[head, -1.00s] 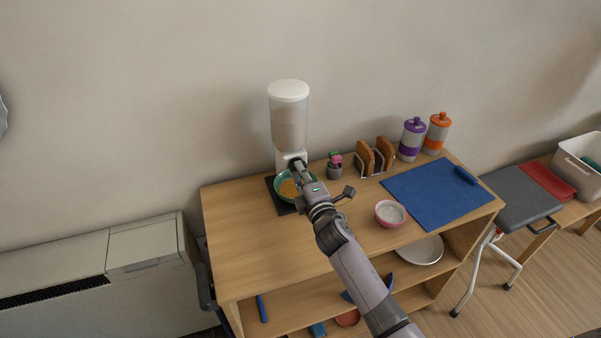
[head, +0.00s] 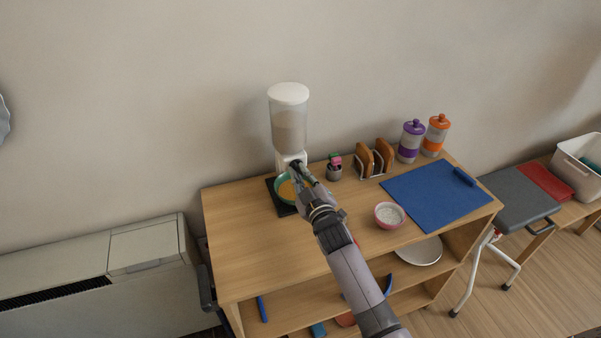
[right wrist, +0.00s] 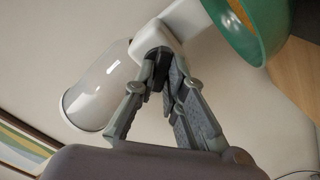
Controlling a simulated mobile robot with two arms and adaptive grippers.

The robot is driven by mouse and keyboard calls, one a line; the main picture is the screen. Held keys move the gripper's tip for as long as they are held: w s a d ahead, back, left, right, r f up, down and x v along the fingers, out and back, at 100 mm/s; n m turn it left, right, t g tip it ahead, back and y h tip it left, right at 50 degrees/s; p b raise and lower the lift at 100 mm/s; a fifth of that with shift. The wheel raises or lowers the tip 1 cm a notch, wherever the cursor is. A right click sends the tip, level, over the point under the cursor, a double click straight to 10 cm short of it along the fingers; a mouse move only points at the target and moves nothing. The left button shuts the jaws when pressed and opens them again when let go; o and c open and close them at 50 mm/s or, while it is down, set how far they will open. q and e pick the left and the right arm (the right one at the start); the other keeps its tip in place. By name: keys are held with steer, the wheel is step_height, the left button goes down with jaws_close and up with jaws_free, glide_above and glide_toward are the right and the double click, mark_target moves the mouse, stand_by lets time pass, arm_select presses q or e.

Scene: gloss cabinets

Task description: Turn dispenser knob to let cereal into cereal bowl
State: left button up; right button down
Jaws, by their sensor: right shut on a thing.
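The cereal dispenser (head: 289,120) stands on the wooden counter against the wall, with a clear hopper, a white lid and a white base. The green cereal bowl (head: 281,187) sits under it on a dark mat and shows orange-brown cereal inside. My right gripper (head: 297,168) is at the front of the dispenser's base, above the bowl. In the right wrist view its fingers (right wrist: 160,72) are shut on the dark dispenser knob (right wrist: 158,56). The hopper (right wrist: 98,95) and green bowl (right wrist: 250,28) also show there. My left gripper is not in view.
A dark cup (head: 334,171), a toast rack (head: 374,160) and two lidded bottles (head: 410,142) stand to the right. A pink bowl (head: 389,215) and a blue mat (head: 437,194) lie nearer the front. The counter's left part (head: 240,230) is clear.

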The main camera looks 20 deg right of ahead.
steer(key=m, duration=0.3)
steer(key=shift+m+p, duration=0.35)
steer(key=shift+m, duration=0.05)
steer(key=shift+f+m+p, duration=0.1)
steer(key=shift+m+p, duration=0.2)
steer(key=shift+m, duration=1.4)
steer(key=c, duration=1.6)
jaws_free()
steer(key=shift+c, duration=0.2)
steer(key=shift+s, duration=0.1)
steer(key=s, duration=1.2)
steer(key=shift+d, duration=0.2)
